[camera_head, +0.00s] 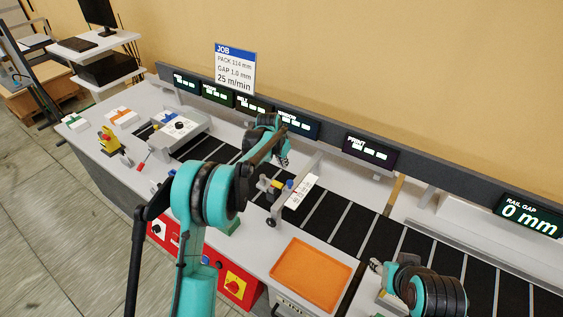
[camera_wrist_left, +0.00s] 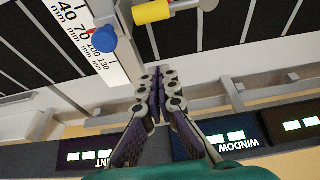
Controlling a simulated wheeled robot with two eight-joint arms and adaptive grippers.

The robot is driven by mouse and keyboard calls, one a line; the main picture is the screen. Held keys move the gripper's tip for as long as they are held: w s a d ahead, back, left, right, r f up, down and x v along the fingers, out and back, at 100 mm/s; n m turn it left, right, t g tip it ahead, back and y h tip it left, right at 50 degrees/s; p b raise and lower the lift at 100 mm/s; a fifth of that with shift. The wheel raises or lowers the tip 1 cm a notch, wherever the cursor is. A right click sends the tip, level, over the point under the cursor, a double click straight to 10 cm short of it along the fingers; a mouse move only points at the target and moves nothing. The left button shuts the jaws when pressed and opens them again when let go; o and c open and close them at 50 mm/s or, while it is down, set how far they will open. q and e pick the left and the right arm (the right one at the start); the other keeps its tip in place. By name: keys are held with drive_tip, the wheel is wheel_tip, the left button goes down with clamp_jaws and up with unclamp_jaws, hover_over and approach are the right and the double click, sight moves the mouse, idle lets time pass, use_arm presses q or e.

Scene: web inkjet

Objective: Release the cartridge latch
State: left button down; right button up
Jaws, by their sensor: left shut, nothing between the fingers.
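My left gripper (camera_head: 283,158) is shut and empty above the dark conveyor; its fingertips meet in the left wrist view (camera_wrist_left: 155,76). Just in front of it is a bracket unit with a blue knob (camera_head: 289,183), a yellow part (camera_head: 263,179) and a white millimetre scale plate (camera_head: 302,190). In the left wrist view the blue knob (camera_wrist_left: 104,38) is left of the fingertips and a yellow cylinder (camera_wrist_left: 152,11) is above them; both are apart from the fingers. I cannot tell which part is the cartridge latch. My right gripper (camera_head: 376,266) is at the lower right, its jaws unclear.
An orange tray (camera_head: 312,276) lies on the front of the bench. A rail of displays (camera_head: 370,149) runs behind the conveyor, with a job sign (camera_head: 235,68) above it. A red control box (camera_head: 235,284) is at the front. My left arm hides part of the bench.

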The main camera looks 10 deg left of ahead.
use_arm(q)
wheel_tip(320, 180, down, 6)
drive_tip(key=s, duration=0.2)
drive_tip(key=shift+a, duration=0.4)
